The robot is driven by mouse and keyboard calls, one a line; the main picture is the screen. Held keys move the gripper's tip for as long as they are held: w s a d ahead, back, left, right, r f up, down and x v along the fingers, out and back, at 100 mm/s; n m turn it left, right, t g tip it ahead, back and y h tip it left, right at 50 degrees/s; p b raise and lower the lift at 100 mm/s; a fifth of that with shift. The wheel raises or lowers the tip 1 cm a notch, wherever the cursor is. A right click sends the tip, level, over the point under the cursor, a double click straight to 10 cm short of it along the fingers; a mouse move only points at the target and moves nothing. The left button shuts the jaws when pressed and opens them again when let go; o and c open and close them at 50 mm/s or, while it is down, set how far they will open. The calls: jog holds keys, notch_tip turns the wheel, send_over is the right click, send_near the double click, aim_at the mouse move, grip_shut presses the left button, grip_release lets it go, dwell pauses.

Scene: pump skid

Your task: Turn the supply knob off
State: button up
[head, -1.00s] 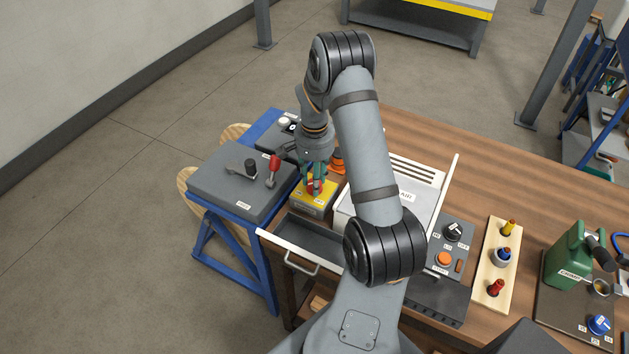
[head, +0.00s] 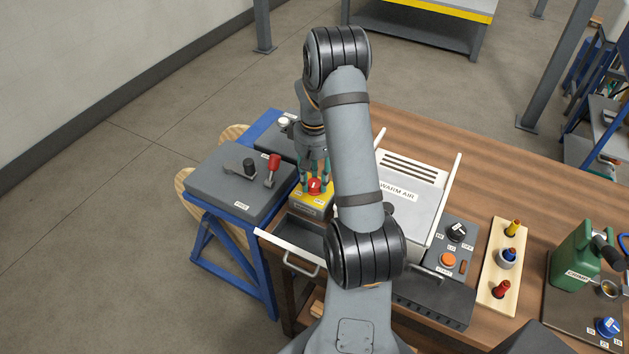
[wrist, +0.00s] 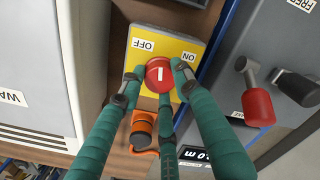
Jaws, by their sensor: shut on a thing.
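The supply knob (wrist: 158,76) is red and round with a white line on its face. It sits on a yellow panel (wrist: 171,47) labelled OFF and ON. In the wrist view the white line points up between the two labels, at neither one clearly. My gripper (wrist: 156,80) has its teal fingers around the knob and is shut on it. In the head view the knob (head: 314,186) shows under the fingertips, on the yellow-topped box (head: 312,204). The fingers hide parts of the knob's rim.
A grey box with a red-handled lever (head: 273,163) stands to the left. The white WARM AIR unit (head: 418,186) is to the right. An open drawer (head: 300,266) lies in front.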

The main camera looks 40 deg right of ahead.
aim_at(314, 182)
jog(key=n, duration=0.6)
jog(key=shift+n, duration=0.3)
dwell(0.4)
jog(key=o, duration=1.1)
jog(key=shift+c, duration=0.2)
jog(key=shift+o, duration=0.4)
notch_tip(314, 182, up, 12)
